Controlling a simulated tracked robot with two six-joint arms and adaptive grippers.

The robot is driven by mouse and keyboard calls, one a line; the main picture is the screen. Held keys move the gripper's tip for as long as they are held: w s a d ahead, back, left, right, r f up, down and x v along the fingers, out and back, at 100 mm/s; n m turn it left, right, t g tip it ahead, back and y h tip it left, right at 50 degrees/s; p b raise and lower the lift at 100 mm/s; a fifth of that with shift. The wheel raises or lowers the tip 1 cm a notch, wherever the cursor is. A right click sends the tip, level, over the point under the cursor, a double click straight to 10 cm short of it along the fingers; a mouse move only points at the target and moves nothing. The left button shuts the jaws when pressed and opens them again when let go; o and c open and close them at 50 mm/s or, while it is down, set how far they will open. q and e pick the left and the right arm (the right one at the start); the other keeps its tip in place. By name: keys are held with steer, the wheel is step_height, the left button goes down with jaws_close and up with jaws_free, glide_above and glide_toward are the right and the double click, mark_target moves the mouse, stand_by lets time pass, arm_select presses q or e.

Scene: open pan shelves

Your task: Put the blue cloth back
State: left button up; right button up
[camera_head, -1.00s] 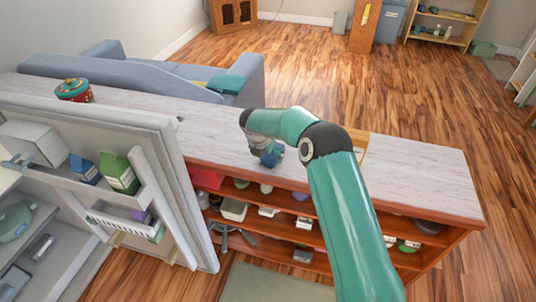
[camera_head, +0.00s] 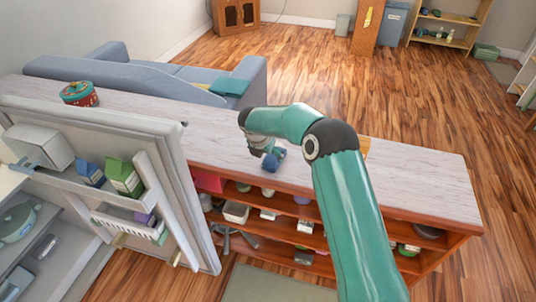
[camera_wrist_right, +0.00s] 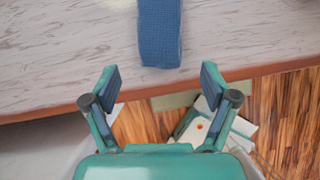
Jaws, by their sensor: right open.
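The blue cloth (camera_wrist_right: 160,35) shows in the right wrist view as a long, textured blue strip on the pale wood-grain counter top, with its near end close to the counter's front edge. My right gripper (camera_wrist_right: 161,84) is open and empty, its two fingers spread wide just short of the cloth's near end, not touching it in this view. In the head view my right gripper (camera_head: 262,149) is low over the counter, partly hidden by my teal wrist. Blue there (camera_head: 273,160) may be cloth or finger pads; I cannot tell which. My left gripper is out of view.
The long counter (camera_head: 420,185) has open shelves below holding several small items. A fridge with an open door (camera_head: 180,190) stands at the left. A red and green tin (camera_head: 79,94) sits at the counter's far left. A sofa (camera_head: 140,77) is behind. The counter's right end is clear.

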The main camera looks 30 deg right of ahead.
steer(key=shift+p+v, duration=0.35)
steer(key=shift+v, duration=0.4)
steer(key=shift+r, duration=0.1)
steer(key=v, duration=1.1)
steer(key=shift+r, duration=0.35)
steer(key=shift+s+a, duration=0.1)
steer(key=shift+s, duration=0.05)
